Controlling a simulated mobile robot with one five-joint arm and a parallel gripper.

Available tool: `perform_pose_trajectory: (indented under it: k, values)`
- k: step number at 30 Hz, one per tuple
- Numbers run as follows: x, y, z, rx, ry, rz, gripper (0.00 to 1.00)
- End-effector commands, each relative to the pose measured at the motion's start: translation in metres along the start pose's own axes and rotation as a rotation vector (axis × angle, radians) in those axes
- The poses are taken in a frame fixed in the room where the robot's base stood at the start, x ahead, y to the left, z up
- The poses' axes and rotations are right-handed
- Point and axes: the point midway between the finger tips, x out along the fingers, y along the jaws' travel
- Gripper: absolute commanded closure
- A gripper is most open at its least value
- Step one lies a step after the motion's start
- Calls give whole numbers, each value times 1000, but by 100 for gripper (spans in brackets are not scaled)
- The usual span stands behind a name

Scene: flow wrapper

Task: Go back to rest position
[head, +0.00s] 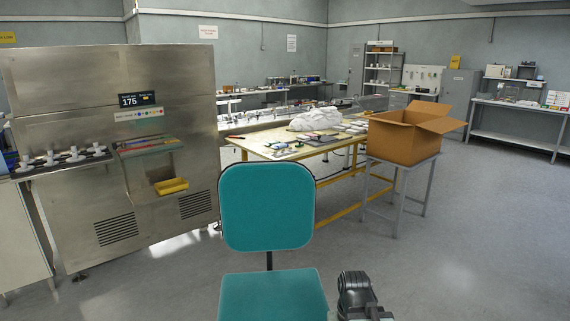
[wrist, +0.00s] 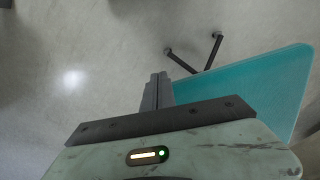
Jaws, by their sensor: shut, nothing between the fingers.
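My gripper (wrist: 158,82) is in the wrist view, with its two dark fingers together and nothing between them. It points over the grey floor, beside the teal chair seat (wrist: 255,90). In the head view, part of my arm shows at the bottom, just right of the teal chair (head: 267,207). The fingertips cannot be made out there.
The chair stands directly ahead. A steel machine (head: 60,90) with a yellow tray (head: 171,186) is at left. A wooden-topped table (head: 300,150) holds several items. An open cardboard box (head: 395,142) sits on a grey stand (head: 396,190). The floor at right (head: 480,235) is clear.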

Motion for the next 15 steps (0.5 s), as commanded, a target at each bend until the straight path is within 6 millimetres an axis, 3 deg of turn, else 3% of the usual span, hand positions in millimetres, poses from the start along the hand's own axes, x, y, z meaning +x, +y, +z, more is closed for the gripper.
perform_pose_trajectory:
  k: [1,6,10,15]
  values:
    - [-52,0,0,-1,0,0,100]
    - [-131,0,0,-2,1,1,100]
    - [-176,-1,0,-2,1,1,100]
    - [-200,-1,0,-3,1,1,100]
